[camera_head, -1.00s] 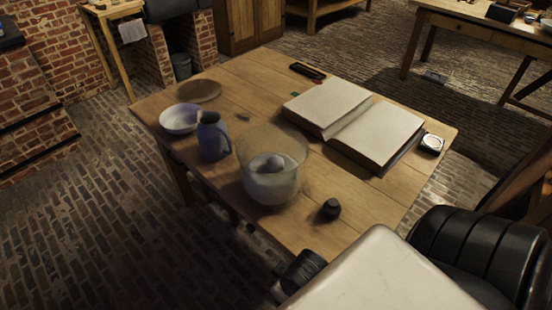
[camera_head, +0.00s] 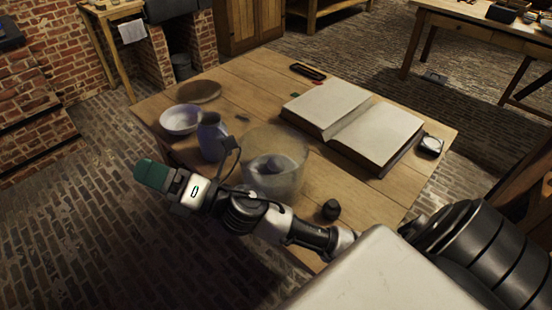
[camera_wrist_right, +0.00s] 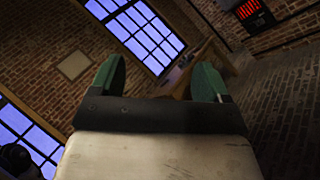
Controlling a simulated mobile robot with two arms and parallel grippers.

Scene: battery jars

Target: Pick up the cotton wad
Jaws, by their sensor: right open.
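A pale rounded lump (camera_head: 270,164), which may be the cotton wad, shows in the clear glass jar (camera_head: 290,148) on the wooden table; I cannot tell its material. My right gripper (camera_head: 153,175) is out past the near left edge of the table, left of the jar and apart from it. My right forearm crosses in front of the jar's lower part and hides some of it. In the right wrist view, the green fingers of the right gripper (camera_wrist_right: 160,80) are apart with nothing between them. My left gripper is not in view.
A blue-grey jug (camera_head: 210,138) stands left of the jar, close to my right wrist. A white bowl (camera_head: 180,120) and a wooden disc (camera_head: 200,91) are behind. An open book (camera_head: 380,130) covers the right side. A small dark object (camera_head: 331,209) sits near my forearm.

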